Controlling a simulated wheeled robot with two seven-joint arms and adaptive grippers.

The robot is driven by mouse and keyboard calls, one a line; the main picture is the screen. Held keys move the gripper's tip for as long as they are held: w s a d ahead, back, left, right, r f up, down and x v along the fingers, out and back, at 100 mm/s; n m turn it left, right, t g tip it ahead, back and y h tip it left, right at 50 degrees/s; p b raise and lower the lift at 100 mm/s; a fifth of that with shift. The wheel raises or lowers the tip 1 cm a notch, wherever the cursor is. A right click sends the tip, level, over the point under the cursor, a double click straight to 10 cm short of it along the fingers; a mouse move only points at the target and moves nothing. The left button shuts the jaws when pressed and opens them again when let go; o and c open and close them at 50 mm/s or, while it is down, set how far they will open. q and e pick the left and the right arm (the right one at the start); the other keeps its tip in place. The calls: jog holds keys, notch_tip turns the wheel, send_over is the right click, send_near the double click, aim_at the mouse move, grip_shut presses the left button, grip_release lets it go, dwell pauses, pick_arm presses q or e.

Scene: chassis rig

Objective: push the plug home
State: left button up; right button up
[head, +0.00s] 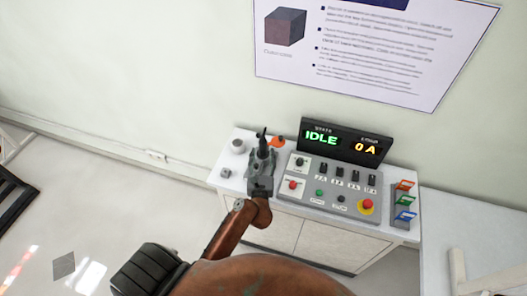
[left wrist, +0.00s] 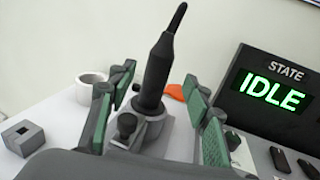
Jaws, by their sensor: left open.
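The black plug (left wrist: 158,72) stands upright, slightly tilted in the left wrist view, with a thin tapering top. It rises from a grey socket-like mount (left wrist: 150,128) with a dark knob in front. The plug also shows in the head view (head: 262,138), above my left gripper (head: 261,158). In the left wrist view, the green-padded fingers of my left gripper (left wrist: 158,85) are open, one on each side of the plug, with gaps visible. How deep the plug sits is hard to tell. My right gripper is not in view.
A control panel (head: 325,189) with buttons stands right of the gripper, under a display (head: 341,143) reading IDLE and 0 A. A white cup-like ring (left wrist: 90,88), a grey slotted block (left wrist: 22,138) and an orange item (left wrist: 176,92) are nearby. Coloured clips (head: 404,201) stand at right.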

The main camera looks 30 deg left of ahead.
aim_at(263, 147)
pick_arm(q)
jog(key=x, duration=0.5)
jog(key=shift+w+a, duration=0.3)
jog(key=shift+c, duration=0.5)
grip_shut()
jog(key=shift+r, duration=0.1)
